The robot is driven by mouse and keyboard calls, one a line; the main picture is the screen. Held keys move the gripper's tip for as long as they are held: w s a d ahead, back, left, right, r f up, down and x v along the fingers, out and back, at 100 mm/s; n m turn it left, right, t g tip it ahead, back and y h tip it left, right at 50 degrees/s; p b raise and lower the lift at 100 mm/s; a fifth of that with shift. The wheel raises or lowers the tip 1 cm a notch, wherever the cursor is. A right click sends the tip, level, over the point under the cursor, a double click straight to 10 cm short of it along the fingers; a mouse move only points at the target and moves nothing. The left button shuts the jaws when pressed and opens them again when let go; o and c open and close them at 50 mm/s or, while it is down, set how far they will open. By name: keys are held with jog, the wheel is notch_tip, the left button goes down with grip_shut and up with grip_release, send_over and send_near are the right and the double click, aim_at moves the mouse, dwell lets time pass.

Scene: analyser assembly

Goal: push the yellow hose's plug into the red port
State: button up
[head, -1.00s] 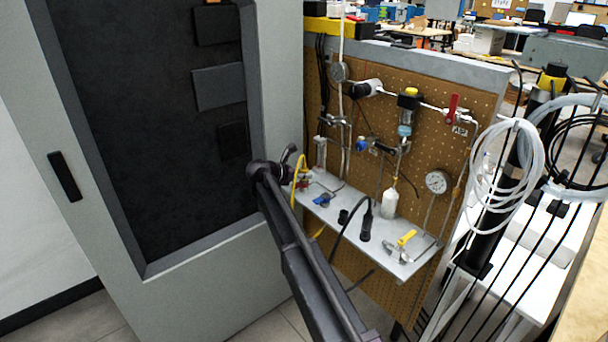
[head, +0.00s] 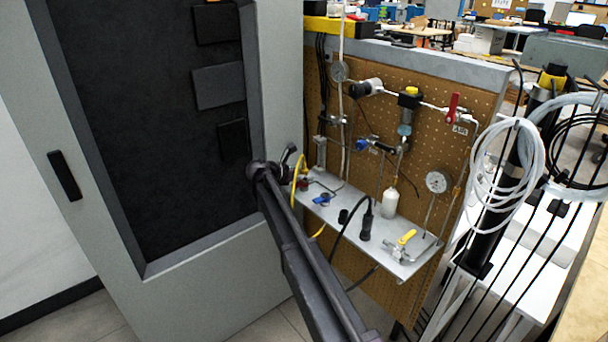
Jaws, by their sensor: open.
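The yellow hose (head: 298,168) rises in a narrow arc at the left end of the metal shelf, right beside my gripper. The red port (head: 304,184) is a small red spot at the shelf's left end, close to the hose's lower part. My gripper (head: 289,157) is small, dark and partly hidden behind my wrist. It is open, just left of the hose's upper bend. The hose's plug is too small to make out, and I cannot tell whether it touches the port.
The shelf (head: 390,250) also carries a blue-handled valve (head: 322,200), a black connector (head: 366,222), a white bottle (head: 389,203) and a yellow-handled valve (head: 405,239). A pegboard (head: 440,150) with gauges and pipes stands behind. A grey cabinet (head: 200,268) stands close on the left.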

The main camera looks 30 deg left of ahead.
jog(key=shift+r, duration=0.1)
notch_tip(320, 180, up, 2)
jog(key=p, duration=0.2)
jog(key=shift+r+p, duration=0.25)
jog(key=shift+p, duration=0.1)
jog(key=shift+s+a+r+p, duration=0.15)
jog(key=shift+s+r+p, duration=0.1)
jog(key=shift+r+p, duration=0.45)
jog(key=s+d, duration=0.3)
jog(key=d, duration=0.3)
jog(key=s+d, duration=0.3)
jog(key=d, duration=0.3)
jog(key=s+d, duration=0.3)
jog(key=d, duration=0.4)
jog(key=shift+r, duration=0.1)
